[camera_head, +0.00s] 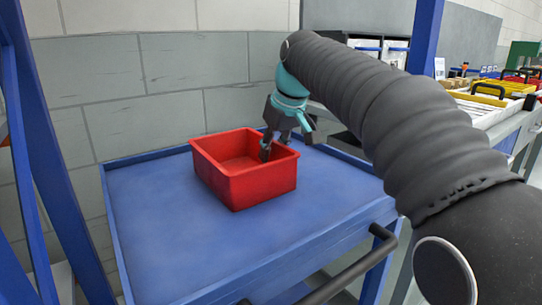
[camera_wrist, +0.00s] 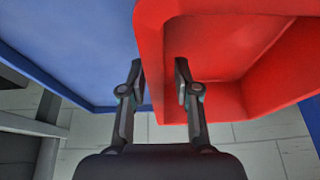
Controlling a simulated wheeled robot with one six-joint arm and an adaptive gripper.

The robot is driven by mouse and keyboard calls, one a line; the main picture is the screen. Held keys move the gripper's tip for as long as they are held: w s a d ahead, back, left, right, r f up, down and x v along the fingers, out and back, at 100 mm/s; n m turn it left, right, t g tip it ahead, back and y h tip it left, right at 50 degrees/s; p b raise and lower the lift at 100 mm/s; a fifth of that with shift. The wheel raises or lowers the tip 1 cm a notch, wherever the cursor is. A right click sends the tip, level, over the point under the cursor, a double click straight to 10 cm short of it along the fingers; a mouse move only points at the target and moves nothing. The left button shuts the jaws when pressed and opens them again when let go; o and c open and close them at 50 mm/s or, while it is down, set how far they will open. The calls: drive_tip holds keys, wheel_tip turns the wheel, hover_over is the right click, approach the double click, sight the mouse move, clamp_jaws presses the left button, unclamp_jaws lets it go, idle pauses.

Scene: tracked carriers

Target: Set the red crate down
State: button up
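The red crate (camera_head: 262,187) is upright on the blue top of a cart (camera_head: 150,235) in the head view, and its base looks level with that surface. I cannot make out any gap beneath it. My gripper (camera_head: 285,146) reaches down over the crate's back-right wall. In the wrist view, my gripper (camera_wrist: 159,80) has one dark finger outside the wall and the other inside the crate. In the head view, the outer fingertip is hidden. The crate looks empty.
A raised blue lip edges the cart top, with free room left and in front of the crate. A dark handle (camera_head: 345,272) is at the cart's front right. A grey block wall (camera_head: 190,65) stands behind.

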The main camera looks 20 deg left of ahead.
drive_tip(key=p+v, duration=0.2)
drive_tip(key=v, duration=0.7)
drive_tip(key=shift+s+d+r, duration=0.1)
drive_tip(key=shift+r, duration=0.2)
drive_tip(key=s+d+f+m, duration=0.1)
drive_tip(key=s+d+f, duration=0.1)
drive_tip(key=d, duration=0.3)
drive_tip(key=s+d+f+m+t+h, duration=0.1)
drive_tip(key=s+d+f+m, duration=0.1)
drive_tip(key=d, duration=0.4)
drive_tip(key=s+d+f+m, duration=0.2)
drive_tip(key=s+d+f, duration=0.1)
drive_tip(key=s+d, duration=0.1)
drive_tip(key=shift+s+d+t, duration=0.15)
drive_tip(key=shift+d, duration=0.3)
drive_tip(key=shift+s+d+t, duration=0.15)
drive_tip(key=shift+s+d, duration=0.05)
drive_tip(key=shift+d, duration=0.2)
drive_tip(key=s+d+f+m+h, duration=0.1)
drive_tip(key=s+d+f+m, duration=0.1)
drive_tip(key=s+d+f, duration=0.4)
drive_tip(key=s+d+f+m+t+h, duration=0.1)
drive_tip(key=s+d+f+m, duration=0.2)
drive_tip(key=s+d+f, duration=0.3)
drive_tip(key=s+f, duration=0.3)
drive_tip(key=f, duration=0.3)
drive_tip(key=shift+s+h, duration=0.2)
drive_tip(key=shift+h, duration=0.1)
